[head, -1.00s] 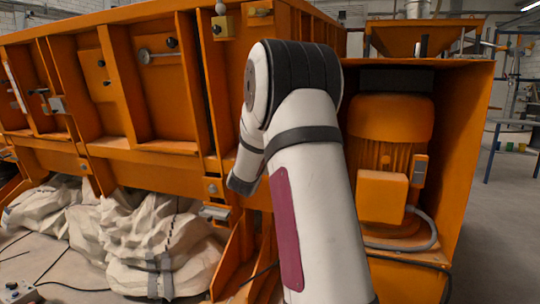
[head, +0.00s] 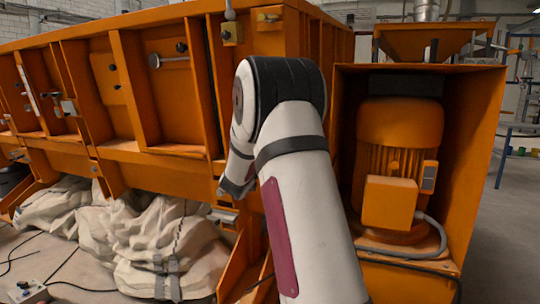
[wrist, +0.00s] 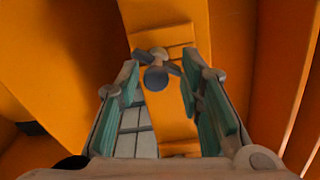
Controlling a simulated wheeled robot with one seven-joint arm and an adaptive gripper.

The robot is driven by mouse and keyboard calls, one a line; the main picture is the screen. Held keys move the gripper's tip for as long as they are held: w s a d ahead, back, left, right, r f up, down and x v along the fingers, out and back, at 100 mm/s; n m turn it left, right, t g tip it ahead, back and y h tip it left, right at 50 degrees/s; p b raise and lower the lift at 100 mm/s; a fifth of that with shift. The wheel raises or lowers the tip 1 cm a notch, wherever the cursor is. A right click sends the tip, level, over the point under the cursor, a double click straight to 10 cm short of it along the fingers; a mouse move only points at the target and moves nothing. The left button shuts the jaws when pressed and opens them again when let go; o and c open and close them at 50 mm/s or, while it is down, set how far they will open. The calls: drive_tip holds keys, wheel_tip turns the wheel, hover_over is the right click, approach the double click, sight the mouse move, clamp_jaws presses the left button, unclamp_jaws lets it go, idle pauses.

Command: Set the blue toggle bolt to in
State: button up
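In the wrist view, a round, dark blue-grey knob (wrist: 156,78), which looks like the toggle bolt, shows between the fingers of my gripper (wrist: 162,70). A paler grey piece shows just behind the knob. My gripper is open, with teal pads on both sides of the knob. I cannot tell whether the fingers touch it or how deep it lies between them. An orange strip lies behind the knob. In the head view, the end of my arm is low beside the orange machine (head: 190,168), and the bolt cannot be made out there.
Orange ribs and plates stand close around my gripper. A metal bracket (head: 224,214) sits just below my arm's end. Bunched pale cloth (head: 150,245) lies under the machine at left. An orange motor (head: 400,135) stands in a housing at right. Cables lie on the floor.

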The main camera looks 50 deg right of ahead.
drive_tip(key=r+v, duration=0.1)
drive_tip(key=v, duration=1.1)
drive_tip(key=shift+f, duration=0.45)
